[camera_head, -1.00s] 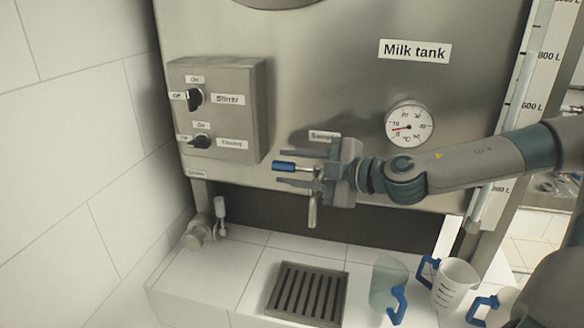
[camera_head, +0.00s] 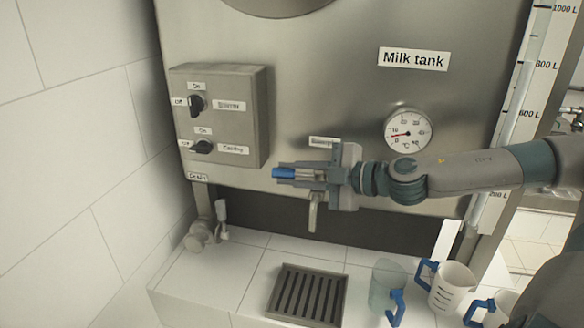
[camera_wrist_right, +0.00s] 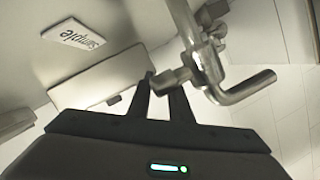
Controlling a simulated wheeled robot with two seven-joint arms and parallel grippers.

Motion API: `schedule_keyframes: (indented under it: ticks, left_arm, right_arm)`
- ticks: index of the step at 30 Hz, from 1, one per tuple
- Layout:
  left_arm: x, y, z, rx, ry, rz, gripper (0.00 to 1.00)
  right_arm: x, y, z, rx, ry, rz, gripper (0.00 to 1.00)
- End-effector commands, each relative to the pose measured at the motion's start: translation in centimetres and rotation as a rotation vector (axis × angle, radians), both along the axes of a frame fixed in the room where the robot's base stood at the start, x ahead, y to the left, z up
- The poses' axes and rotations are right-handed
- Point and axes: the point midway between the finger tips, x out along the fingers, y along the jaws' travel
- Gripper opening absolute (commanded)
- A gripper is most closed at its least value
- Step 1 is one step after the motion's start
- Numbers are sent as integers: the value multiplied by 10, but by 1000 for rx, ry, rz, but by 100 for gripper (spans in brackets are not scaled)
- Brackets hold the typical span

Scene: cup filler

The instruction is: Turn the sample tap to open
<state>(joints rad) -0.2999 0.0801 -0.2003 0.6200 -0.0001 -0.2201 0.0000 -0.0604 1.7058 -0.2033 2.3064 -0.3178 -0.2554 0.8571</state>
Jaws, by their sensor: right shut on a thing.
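The sample tap (camera_head: 313,210) sticks out low on the tank front, with its spout pointing down. Its blue-tipped lever (camera_head: 281,173) points left, roughly level. My right gripper (camera_head: 292,174) comes from the right and is shut on the lever, with a finger above and below it and the blue end showing past them. In the right wrist view, the metal tap body (camera_wrist_right: 205,62) and bent spout show beside the dark fingers (camera_wrist_right: 162,92). The sample label (camera_wrist_right: 80,38) is readable there; in the head view the gripper partly covers it. My left gripper is not in view.
A switch box (camera_head: 222,115) stands out at the left. A thermometer dial (camera_head: 408,130) sits above my right arm. Below the tap are a drain grate (camera_head: 307,294), a clear jug (camera_head: 386,280) and a white measuring jug (camera_head: 452,285). A drain valve (camera_head: 203,236) is at lower left.

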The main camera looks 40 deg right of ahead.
Motion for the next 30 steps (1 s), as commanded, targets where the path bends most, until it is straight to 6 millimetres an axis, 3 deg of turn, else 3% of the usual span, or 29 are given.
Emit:
schedule_keyframes:
  ticks: [13,26,27,29,30]
  left_arm:
    - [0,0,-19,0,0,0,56]
    - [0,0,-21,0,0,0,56]
    - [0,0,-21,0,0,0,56]
    - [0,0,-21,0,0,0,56]
    - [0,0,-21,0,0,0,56]
  right_arm:
    - [-5,5,-2,2,-5,135,0]
    - [-7,6,0,1,-1,156,0]
    - [-7,6,0,1,-1,156,23]
    - [-7,6,0,1,-1,156,37]
    - [-7,6,0,2,-2,156,37]
